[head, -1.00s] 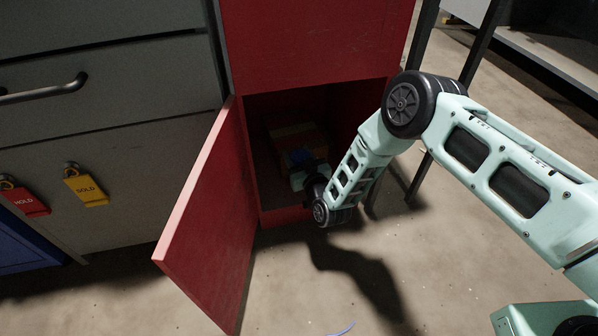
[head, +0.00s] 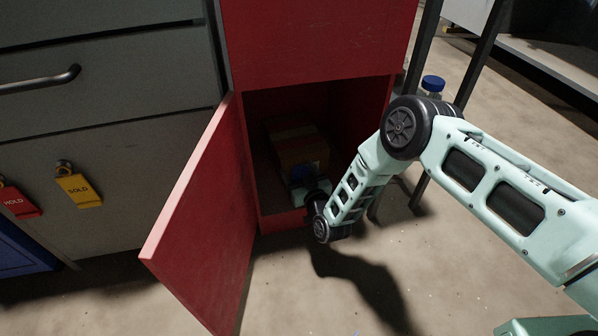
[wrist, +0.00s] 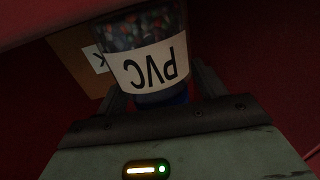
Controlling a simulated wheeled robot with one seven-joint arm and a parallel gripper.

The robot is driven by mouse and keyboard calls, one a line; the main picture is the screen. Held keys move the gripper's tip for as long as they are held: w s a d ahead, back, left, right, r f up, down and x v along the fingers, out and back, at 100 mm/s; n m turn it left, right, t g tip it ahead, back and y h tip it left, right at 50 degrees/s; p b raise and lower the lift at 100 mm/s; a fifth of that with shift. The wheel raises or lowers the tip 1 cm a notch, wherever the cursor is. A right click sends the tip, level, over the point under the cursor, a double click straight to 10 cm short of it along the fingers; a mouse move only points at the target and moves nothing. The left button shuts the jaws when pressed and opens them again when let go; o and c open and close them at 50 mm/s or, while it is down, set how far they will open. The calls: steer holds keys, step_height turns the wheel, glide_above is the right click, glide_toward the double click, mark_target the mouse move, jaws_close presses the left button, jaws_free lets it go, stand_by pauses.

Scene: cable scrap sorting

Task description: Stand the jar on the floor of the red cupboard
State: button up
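The red cupboard (head: 312,45) stands with its door (head: 197,215) swung open to the left. My gripper (head: 304,186) reaches into its lower opening, close to the floor of the compartment. In the wrist view the jar (wrist: 148,62) holds coloured granules and has a white PVC label, upside down in the picture. Its blue lid (wrist: 162,97) lies between the two fingers of my gripper (wrist: 160,92), which appear closed on it. In the head view only a small blue patch of the jar shows. I cannot tell whether its base touches the cupboard floor.
A brown box (head: 302,152) stands inside the cupboard behind the jar. Grey drawers with a yellow tag (head: 78,190) and a red tag (head: 18,203) are to the left. Another blue-lidded jar (head: 433,83) shows behind my arm, near dark rack legs.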

steer(key=shift+r, duration=0.15)
steer(key=shift+s+d+r+p, duration=0.1)
steer(key=shift+s+p, duration=0.1)
steer(key=shift+p, duration=0.15)
steer(key=p+v, duration=0.6)
steer(key=v, duration=0.6)
steer(key=w+a+r+n+g, duration=0.1)
steer(key=w+a+r+g, duration=0.4)
steer(key=r, duration=0.5)
steer(key=s+a+r+n+g, duration=0.15)
steer(key=s+r+g, duration=0.45)
steer(key=r, duration=0.6)
steer(key=s+d+r+g+h, duration=0.1)
steer(key=s+d+r, duration=0.3)
steer(key=s, duration=0.5)
steer(key=s+d+r+g+h, duration=0.2)
steer(key=s+d+r+h, duration=0.1)
steer(key=s+d+r, duration=0.2)
steer(key=s+d+r+g+h, duration=0.2)
steer(key=s+d, duration=0.6)
steer(key=s, duration=0.5)
step_height(320, 180, up, 3)
steer(key=shift+d+f+h, duration=0.15)
steer(key=shift+d+h, duration=0.15)
steer(key=shift+h, duration=0.2)
